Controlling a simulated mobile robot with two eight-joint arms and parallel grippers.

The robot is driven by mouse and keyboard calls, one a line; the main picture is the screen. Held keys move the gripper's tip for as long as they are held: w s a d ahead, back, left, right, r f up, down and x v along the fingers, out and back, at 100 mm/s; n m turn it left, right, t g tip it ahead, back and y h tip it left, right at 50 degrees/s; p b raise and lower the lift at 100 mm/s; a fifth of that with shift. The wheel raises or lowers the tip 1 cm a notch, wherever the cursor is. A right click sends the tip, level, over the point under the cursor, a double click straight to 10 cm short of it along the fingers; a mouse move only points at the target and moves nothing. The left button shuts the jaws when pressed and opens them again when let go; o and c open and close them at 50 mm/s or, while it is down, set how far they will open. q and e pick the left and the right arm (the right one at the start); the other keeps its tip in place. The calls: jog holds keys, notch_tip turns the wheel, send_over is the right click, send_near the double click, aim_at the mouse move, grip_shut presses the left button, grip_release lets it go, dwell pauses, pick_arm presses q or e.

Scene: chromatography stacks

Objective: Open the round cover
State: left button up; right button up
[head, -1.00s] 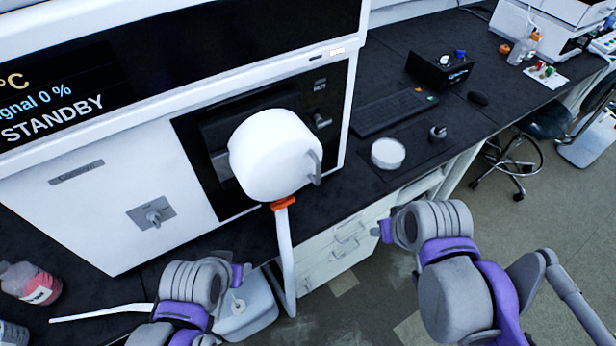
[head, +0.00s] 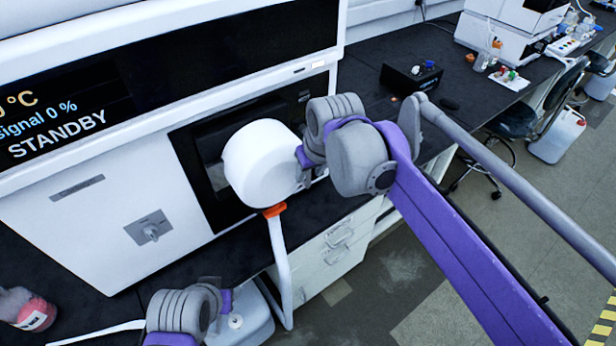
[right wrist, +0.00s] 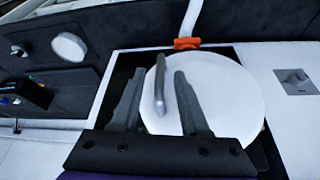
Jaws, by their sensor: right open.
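The white round cover (head: 258,168) sits on the dark front panel of the instrument and looks closed. In the right wrist view the round cover (right wrist: 225,95) fills the middle, with its grey bar handle (right wrist: 159,88) standing out. My right gripper (head: 305,160) is at the cover's right side. In the right wrist view its open fingers (right wrist: 159,78) are on either side of the handle, apart from it as far as I can see. My left gripper (head: 226,300) is low, below the instrument; its finger gap is not clear.
A white tube with an orange collar (head: 274,211) hangs below the cover. A grey knob (head: 150,230) is on the white panel. A black box (head: 411,77) stands on the bench at right. A pink-filled bottle (head: 30,312) is at lower left.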

jog(key=shift+x, duration=1.5)
jog(key=shift+c, duration=0.3)
grip_shut()
